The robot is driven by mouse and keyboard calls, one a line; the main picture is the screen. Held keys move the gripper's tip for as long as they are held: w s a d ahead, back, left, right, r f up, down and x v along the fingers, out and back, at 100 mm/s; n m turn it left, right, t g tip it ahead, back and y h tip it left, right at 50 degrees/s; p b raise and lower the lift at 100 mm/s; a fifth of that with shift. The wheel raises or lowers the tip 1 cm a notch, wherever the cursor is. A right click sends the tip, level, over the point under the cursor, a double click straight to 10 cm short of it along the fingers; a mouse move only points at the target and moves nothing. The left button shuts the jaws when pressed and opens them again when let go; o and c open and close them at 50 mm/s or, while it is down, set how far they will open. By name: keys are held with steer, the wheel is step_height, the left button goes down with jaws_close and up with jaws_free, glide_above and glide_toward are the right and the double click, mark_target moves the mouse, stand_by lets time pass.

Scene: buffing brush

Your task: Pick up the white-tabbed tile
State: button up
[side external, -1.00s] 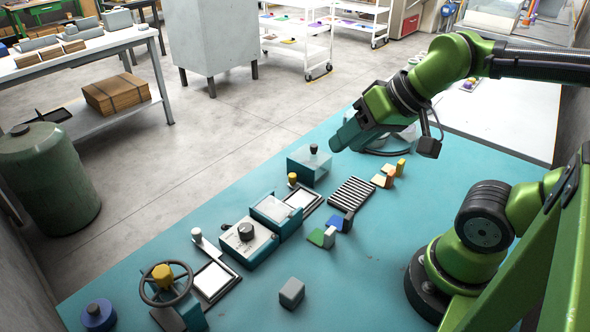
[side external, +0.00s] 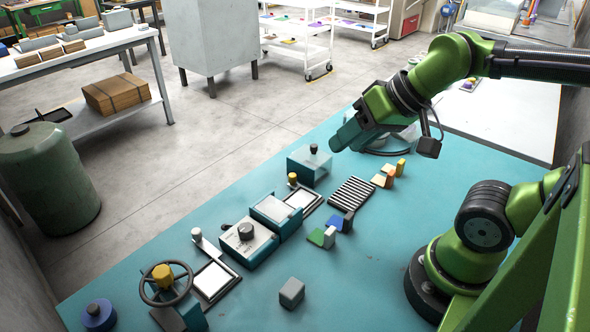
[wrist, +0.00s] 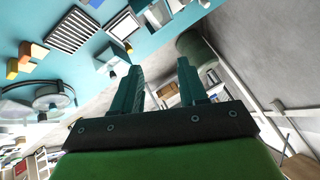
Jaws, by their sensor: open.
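A green tile (side external: 315,237) with a pale, whitish tab (side external: 330,239) lies on the teal table, left of the arm base. A blue tile (side external: 335,223) with a dark blue tab sits right behind it. My gripper (side external: 338,143) is up in the air, well above and behind these tiles, and holds nothing. In the wrist view its two fingers (wrist: 159,64) are apart with empty space between them.
A striped rack (side external: 352,193) and yellow and orange tabbed pieces (side external: 384,177) lie behind the tiles. A teal box with a black knob (side external: 309,166), framed trays, a handwheel (side external: 166,284) and a grey block (side external: 291,292) stand around. The table's front right is clear.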

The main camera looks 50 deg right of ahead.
steer(key=shift+o, duration=0.3)
steer(key=n+g+h, duration=0.2)
steer(key=n+g, duration=0.5)
steer(key=n, duration=1.5)
glide_above(331, 230)
step_height(331, 230, down, 6)
step_height(331, 230, down, 11)
steer(key=shift+s+f, duration=0.15)
steer(key=shift+f, duration=2.8)
steer(key=shift+w, duration=0.2)
